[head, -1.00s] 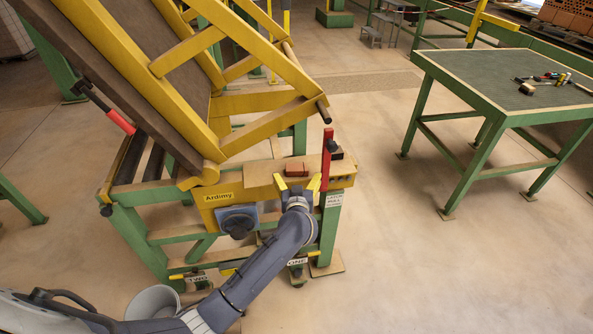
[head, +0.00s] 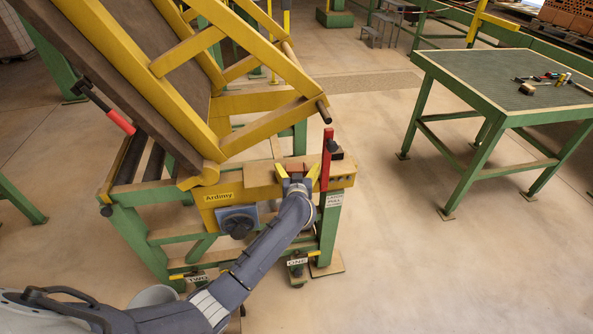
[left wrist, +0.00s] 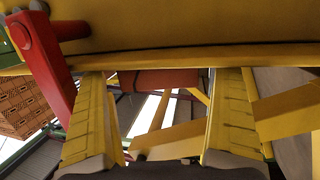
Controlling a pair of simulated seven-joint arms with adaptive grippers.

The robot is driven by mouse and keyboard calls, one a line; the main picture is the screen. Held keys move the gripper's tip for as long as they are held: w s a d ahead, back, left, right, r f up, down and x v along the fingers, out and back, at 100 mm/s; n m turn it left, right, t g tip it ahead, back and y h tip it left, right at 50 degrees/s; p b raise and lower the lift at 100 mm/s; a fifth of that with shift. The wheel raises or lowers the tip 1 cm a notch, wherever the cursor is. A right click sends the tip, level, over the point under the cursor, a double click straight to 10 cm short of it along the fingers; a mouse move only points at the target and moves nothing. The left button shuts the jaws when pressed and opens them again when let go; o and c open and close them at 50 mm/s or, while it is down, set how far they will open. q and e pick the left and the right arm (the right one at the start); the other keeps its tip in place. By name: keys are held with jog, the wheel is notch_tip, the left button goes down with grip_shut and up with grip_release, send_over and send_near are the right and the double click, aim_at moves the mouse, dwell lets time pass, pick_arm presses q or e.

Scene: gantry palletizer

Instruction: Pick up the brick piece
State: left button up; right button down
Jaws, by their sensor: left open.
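The brick piece (head: 295,166) is a small reddish-brown block on the yellow top beam of the green and yellow machine. My left gripper (head: 295,174) is at the beam's near edge, its two yellow fingers spread on either side of the brick piece's near side. In the left wrist view the brick piece (left wrist: 166,78) shows between the far ends of the open fingers, with clear space before the palm. Its contact with the fingers cannot be made out. My right gripper is not in view.
A red upright lever (head: 326,160) stands close to the right of my left gripper; it also shows in the left wrist view (left wrist: 45,62). A tilted yellow frame (head: 190,60) rises behind on the left. A green table (head: 500,75) with tools stands at right. Floor between is clear.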

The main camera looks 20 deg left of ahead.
pick_arm(q)
jog(key=c, duration=1.4)
